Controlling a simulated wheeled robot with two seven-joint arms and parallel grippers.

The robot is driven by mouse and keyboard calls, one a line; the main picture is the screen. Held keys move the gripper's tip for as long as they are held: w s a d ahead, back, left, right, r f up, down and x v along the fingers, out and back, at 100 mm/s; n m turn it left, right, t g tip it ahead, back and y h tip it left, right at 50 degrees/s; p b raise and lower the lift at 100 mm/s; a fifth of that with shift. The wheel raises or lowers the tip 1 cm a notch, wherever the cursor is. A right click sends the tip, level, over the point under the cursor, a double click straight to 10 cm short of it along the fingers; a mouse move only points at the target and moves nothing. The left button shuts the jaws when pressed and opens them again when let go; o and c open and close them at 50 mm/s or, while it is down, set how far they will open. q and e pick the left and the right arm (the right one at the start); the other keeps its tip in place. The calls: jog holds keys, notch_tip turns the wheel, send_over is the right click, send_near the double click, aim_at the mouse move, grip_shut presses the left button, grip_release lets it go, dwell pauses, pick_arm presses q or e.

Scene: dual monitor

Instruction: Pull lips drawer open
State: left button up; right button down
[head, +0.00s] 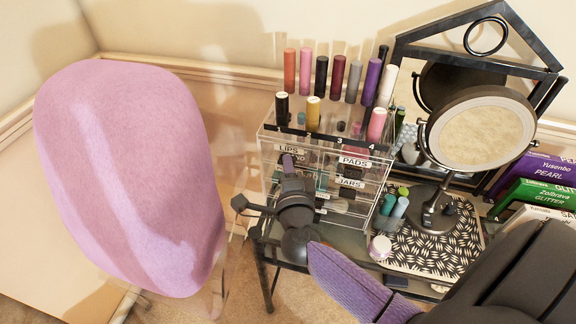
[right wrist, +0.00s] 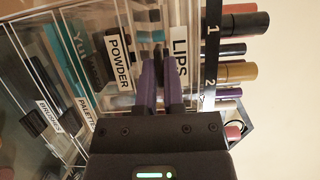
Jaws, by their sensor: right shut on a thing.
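The clear acrylic organizer (head: 265,148) stands on a glass-topped table. Its lips drawer carries a white LIPS label (head: 288,149) at the upper left of the front. The label (right wrist: 180,60) also shows in the right wrist view, beside my fingers. My right gripper (head: 288,162) is at that drawer's front, its purple fingers (right wrist: 161,82) shut on the lips drawer. The gripped part is mostly hidden between the fingers. I cannot tell how far the drawer stands out. My left gripper is not in view.
Several lipsticks and tubes (head: 321,75) stand on the organizer's top. A round mirror (head: 481,128) and small bottles (head: 400,207) are to its right. Boxes (head: 540,167) stand at the far right. A large pink chair back (head: 130,180) fills the left.

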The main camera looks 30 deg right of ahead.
jog(key=shift+a, duration=0.1)
dwell(0.3)
jog(key=s+a+p, duration=0.2)
jog(key=s+a, duration=0.6)
jog(key=a, duration=0.1)
jog(key=shift+a, duration=0.2)
jog(key=shift+s, duration=0.1)
jog(key=c, duration=0.7)
grip_release()
jog(key=shift+c, duration=0.2)
